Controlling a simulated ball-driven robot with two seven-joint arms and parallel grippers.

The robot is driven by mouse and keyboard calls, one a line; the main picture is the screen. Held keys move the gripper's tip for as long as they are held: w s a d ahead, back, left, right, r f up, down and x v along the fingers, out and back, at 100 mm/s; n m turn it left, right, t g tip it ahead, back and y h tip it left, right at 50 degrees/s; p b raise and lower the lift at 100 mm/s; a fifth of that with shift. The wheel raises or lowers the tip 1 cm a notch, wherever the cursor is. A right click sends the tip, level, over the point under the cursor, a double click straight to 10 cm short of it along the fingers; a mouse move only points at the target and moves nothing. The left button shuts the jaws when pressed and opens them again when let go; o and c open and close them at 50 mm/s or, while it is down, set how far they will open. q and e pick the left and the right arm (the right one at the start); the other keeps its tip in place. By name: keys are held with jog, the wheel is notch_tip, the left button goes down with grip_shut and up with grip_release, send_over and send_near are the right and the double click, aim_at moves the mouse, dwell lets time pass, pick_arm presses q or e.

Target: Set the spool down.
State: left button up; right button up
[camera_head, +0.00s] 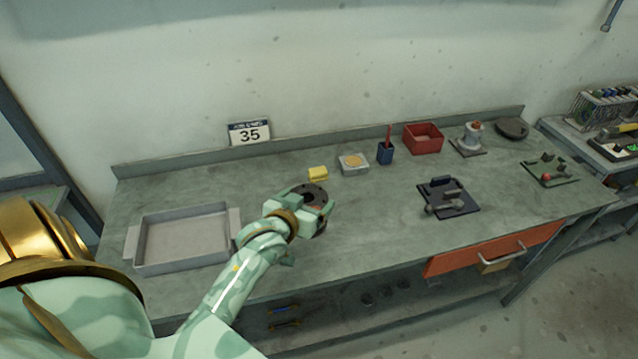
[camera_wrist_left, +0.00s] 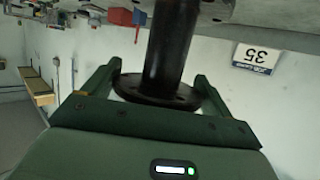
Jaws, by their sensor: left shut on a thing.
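The spool (camera_head: 319,193) is dark, with a round flange that shows at my left gripper in the head view. In the left wrist view the spool (camera_wrist_left: 168,50) is a black tube with a wide flange, between the two green fingers. My left gripper (camera_head: 312,201) is shut on it, over the middle of the workbench (camera_head: 365,240). The left gripper also shows in the left wrist view (camera_wrist_left: 158,85). The gripper hides part of the spool, and I cannot tell how far it is above the bench. My right gripper is not in view.
A grey tray (camera_head: 138,246) lies at the left. A yellow block (camera_head: 318,174), a small dish (camera_head: 353,170), a blue cup (camera_head: 385,154) and a red bin (camera_head: 423,139) stand behind. A dark plate with tools (camera_head: 448,198) lies to the right. Bench in front of the gripper is clear.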

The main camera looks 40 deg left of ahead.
pick_arm(q)
jog(key=shift+w+f+b, duration=1.15)
jog(key=shift+w+f, duration=1.35)
jog(key=shift+f, duration=0.25)
jog(key=shift+w+f+b, duration=1.1)
jog(key=shift+w+f, duration=1.4)
jog(key=shift+f, duration=0.2)
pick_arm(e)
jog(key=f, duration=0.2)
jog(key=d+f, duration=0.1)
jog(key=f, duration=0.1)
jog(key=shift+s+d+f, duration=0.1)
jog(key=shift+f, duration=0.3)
pick_arm(q)
jog(key=o, duration=1.7)
jog(key=shift+s+f, duration=0.1)
jog(key=shift+f, duration=0.1)
jog(key=shift+o, duration=0.2)
jog(key=shift+s+r, duration=0.15)
jog(key=shift+r, duration=0.05)
jog(key=p+v, duration=0.3)
jog(key=v, duration=0.8)
jog(key=shift+s+d+r, duration=0.1)
jog(key=shift+s+r, duration=0.05)
jog(key=shift+s, duration=0.2)
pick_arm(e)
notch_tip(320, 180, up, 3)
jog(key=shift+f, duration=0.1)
